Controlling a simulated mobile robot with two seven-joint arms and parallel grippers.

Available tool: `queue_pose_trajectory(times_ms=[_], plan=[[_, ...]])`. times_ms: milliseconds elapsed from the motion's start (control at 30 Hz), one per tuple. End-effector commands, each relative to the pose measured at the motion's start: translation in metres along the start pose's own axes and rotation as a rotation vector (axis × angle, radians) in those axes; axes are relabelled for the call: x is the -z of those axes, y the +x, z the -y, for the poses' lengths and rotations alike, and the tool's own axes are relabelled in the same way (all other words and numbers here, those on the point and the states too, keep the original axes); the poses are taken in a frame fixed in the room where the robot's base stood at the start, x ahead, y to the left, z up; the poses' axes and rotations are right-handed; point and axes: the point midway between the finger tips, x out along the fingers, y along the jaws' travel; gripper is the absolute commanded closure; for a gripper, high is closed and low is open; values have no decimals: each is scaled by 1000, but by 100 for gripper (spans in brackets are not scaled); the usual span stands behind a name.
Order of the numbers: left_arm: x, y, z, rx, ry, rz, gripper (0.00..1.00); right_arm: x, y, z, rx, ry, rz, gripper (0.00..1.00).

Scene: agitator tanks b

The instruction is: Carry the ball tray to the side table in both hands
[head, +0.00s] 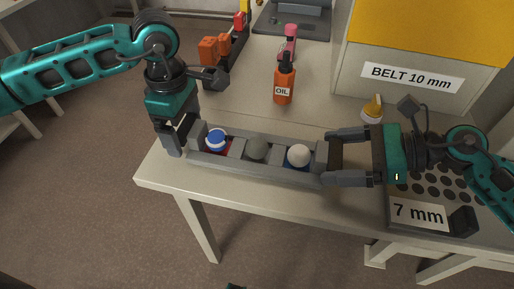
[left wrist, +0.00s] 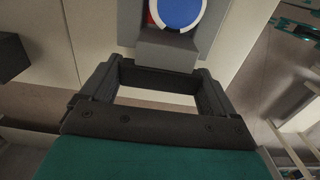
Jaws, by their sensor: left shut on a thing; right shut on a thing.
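The ball tray (head: 250,172) is a long grey tray over the front part of the table. Whether the tray touches the table is unclear.
The light table (head: 150,165) ends just in front of the tray. An orange oil bottle (head: 284,82) stands behind it, with a yellow-topped item (head: 372,108) to the right. A "7 mm" holed block (head: 425,190) lies under my right arm. A "BELT 10 mm" box (head: 400,85) stands behind.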

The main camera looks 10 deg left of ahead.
Motion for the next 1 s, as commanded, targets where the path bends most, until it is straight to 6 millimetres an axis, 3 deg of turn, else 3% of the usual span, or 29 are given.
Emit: queue_pose_trajectory(times_ms=[267, 1000], plan=[[0, -13, -1, -3, 0, 1, 78, -12, -5, 0, 1, 0, -1, 78], [0, -89, 0, -2, -1, 0, 78, -81, -34, 0, 0, 1, -1, 78]])
